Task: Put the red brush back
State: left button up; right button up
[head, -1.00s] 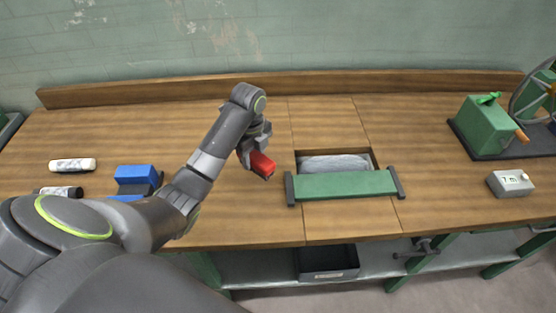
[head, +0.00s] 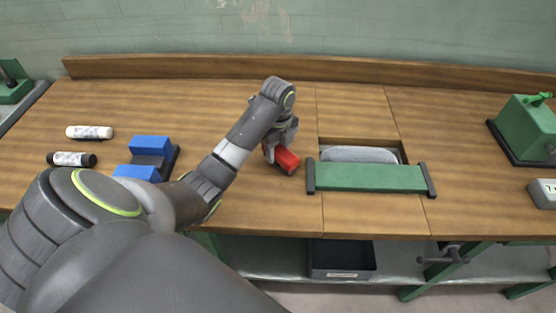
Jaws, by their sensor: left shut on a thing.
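The red brush (head: 287,160) is in my left gripper (head: 275,152), just left of the green bar over the opening in the bench. It is held close to the bench top; I cannot tell whether it touches the wood. The fingers are partly hidden by the wrist and the brush. A blue and dark grey block stand (head: 149,158) sits on the bench to the left, partly hidden by my arm. My right gripper is not in view.
The green bar (head: 370,177) with dark end pieces spans the front of a recess holding a grey pad (head: 359,154). Two white and black rolls (head: 89,132) (head: 71,159) lie at the left. A green box (head: 528,128) stands at the right. Bench between stand and brush is mostly clear.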

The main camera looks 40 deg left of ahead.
aim_at(278, 157)
pick_arm(q)
notch_tip(278, 157, down, 2)
jog(key=shift+f+p, duration=0.25)
jog(key=shift+p, duration=0.25)
jog(key=shift+f, duration=0.1)
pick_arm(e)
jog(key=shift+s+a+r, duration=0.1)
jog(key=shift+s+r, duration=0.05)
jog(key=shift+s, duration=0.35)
pick_arm(q)
jog(key=shift+f, duration=0.1)
jog(key=o, duration=0.9)
jog(key=shift+o, duration=0.2)
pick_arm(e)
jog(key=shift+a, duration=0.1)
pick_arm(q)
jog(key=shift+r, duration=0.4)
notch_tip(278, 157, up, 2)
jog(key=shift+w+r, duration=0.1)
jog(key=shift+r, duration=0.1)
notch_tip(278, 157, up, 9)
jog(key=p, duration=0.8)
jog(key=shift+r+p, duration=0.1)
jog(key=shift+p, duration=0.25)
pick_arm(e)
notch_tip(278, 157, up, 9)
